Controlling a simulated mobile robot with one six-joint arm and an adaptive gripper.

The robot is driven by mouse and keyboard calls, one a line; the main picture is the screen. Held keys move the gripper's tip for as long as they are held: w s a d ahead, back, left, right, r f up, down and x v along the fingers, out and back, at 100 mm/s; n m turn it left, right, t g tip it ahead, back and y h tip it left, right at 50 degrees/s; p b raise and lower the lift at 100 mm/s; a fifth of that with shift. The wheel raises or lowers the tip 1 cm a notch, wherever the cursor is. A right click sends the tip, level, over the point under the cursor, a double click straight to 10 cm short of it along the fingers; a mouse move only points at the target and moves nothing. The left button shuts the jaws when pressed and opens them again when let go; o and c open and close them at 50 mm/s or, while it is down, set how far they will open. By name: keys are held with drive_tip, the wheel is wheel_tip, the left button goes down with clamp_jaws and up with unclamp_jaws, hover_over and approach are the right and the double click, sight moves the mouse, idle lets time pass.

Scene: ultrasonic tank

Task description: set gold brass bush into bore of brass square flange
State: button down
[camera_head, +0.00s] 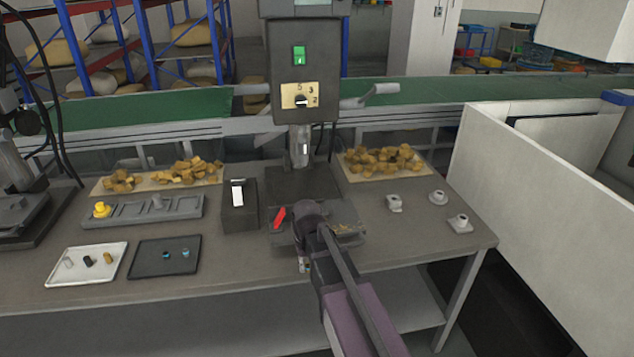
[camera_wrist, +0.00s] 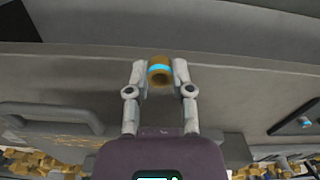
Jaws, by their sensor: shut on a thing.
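In the wrist view my gripper (camera_wrist: 160,80) is shut on a gold bush (camera_wrist: 159,82) with a light blue band. The bush is held between the two fingertips, its round opening partly visible. In the head view my arm covers most of the gripper (camera_head: 304,265), which is near the table's front edge, below the press. A yellow brass-coloured flange (camera_head: 102,210) sits at the left end of a grey rack; its bore is too small to make out. The bush is well apart from it.
A white tray (camera_head: 87,263) and dark tray (camera_head: 165,257) hold small bushes. Grey flanges (camera_head: 394,203) stand at right. Wooden-looking chunks (camera_head: 383,158) lie behind. A white wall (camera_head: 540,210) bounds the right.

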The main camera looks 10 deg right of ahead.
drive_tip(key=shift+w+a+r+p, duration=0.1)
drive_tip(key=shift+w+r+p, duration=0.2)
drive_tip(key=shift+w+r, duration=0.05)
drive_tip(key=w+d+r+p, duration=0.2)
drive_tip(key=w+r+p, duration=0.3)
drive_tip(key=w, duration=0.1)
drive_tip(key=w+d+r+p, duration=0.1)
drive_tip(key=w+r+p, duration=0.3)
drive_tip(key=w, duration=0.2)
drive_tip(key=w+d+r+p, duration=0.2)
drive_tip(key=w+r+p, duration=0.3)
drive_tip(key=w, duration=0.1)
drive_tip(key=shift+d+r+p, duration=0.3)
drive_tip(key=shift+p, duration=0.05)
drive_tip(key=shift+f, duration=0.1)
drive_tip(key=shift+f+b, duration=3.1)
drive_tip(key=shift+b, duration=0.15)
drive_tip(key=shift+f+b, duration=0.45)
idle(0.4)
drive_tip(key=shift+c, duration=2.1)
unclamp_jaws()
